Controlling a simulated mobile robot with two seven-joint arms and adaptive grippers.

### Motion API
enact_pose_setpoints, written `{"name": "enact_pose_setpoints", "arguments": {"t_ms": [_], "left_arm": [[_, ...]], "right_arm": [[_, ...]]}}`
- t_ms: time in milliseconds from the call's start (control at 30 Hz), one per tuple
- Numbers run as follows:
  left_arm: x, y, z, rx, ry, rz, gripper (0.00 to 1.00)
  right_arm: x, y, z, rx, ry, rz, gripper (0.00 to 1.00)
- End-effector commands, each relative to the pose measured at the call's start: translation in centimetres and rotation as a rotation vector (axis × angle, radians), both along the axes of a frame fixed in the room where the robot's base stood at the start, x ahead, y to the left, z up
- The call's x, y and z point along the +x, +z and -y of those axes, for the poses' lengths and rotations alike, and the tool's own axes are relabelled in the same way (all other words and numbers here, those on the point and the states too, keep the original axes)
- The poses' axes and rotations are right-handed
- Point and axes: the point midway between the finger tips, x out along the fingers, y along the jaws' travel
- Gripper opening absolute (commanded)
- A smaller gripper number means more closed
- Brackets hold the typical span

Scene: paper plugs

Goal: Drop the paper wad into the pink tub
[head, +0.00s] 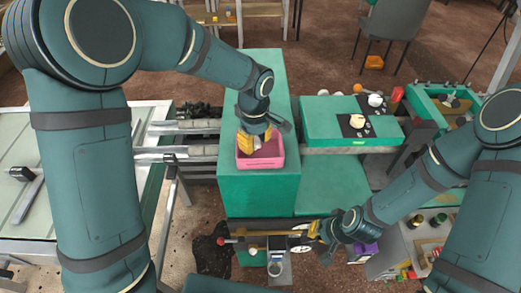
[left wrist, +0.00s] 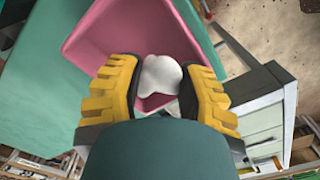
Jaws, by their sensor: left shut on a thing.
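The pink tub (head: 270,155) stands on the green cabinet top in the head view. It also shows beyond the fingers in the left wrist view (left wrist: 115,30). My left gripper (head: 252,143) is over the tub's left part. In the left wrist view, the yellow fingers of my left gripper (left wrist: 160,92) are shut on a white paper wad (left wrist: 160,74), with the tub behind it. In the head view the wad is hidden by the gripper. My right gripper (head: 318,230) is low at the bottom centre, away from the tub; its finger opening is too small to tell.
A green table (head: 317,116) right of the tub carries two black mats with whitish lumps (head: 357,121) (head: 376,100). A green tray (head: 425,100) stands further right. Metal rails (head: 190,150) lie left of the cabinet. The cabinet top behind the tub (head: 265,65) is clear.

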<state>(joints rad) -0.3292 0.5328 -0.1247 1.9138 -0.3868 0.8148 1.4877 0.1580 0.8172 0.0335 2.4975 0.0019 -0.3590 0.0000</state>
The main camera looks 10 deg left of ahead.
Motion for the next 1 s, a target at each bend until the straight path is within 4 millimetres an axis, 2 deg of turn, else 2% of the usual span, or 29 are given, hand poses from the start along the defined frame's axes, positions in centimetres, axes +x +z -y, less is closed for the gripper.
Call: {"name": "enact_pose_setpoints", "arguments": {"t_ms": [133,167,200,233,533,667,767,1000], "left_arm": [[0.0,0.0,0.0,0.000,0.000,0.000,0.21],[0.0,0.0,0.0,0.000,0.000,0.000,0.48],[0.0,0.0,0.0,0.000,0.000,0.000,0.62],[0.0,0.0,0.0,0.000,0.000,0.000,0.71],[0.0,0.1,0.0,0.000,0.000,0.000,0.71],[0.1,0.9,0.0,0.000,0.000,0.002,0.71],[0.1,2.3,0.0,-0.001,-0.001,0.004,0.71],[0.1,7.3,0.0,-0.001,0.000,0.004,0.71]], "right_arm": [[0.0,0.0,0.0,0.000,0.000,0.000,0.00],[0.0,0.1,0.0,0.000,0.000,0.000,0.00],[0.0,0.1,0.0,0.000,0.000,0.000,0.00],[0.0,0.1,0.0,0.000,0.000,0.000,0.00],[0.0,0.0,0.0,0.000,0.000,0.001,0.00],[0.0,0.0,0.0,0.000,0.000,0.001,0.00],[0.0,0.0,0.0,0.000,0.000,0.001,0.00],[0.0,0.0,0.0,0.000,0.000,0.000,0.00]]}}
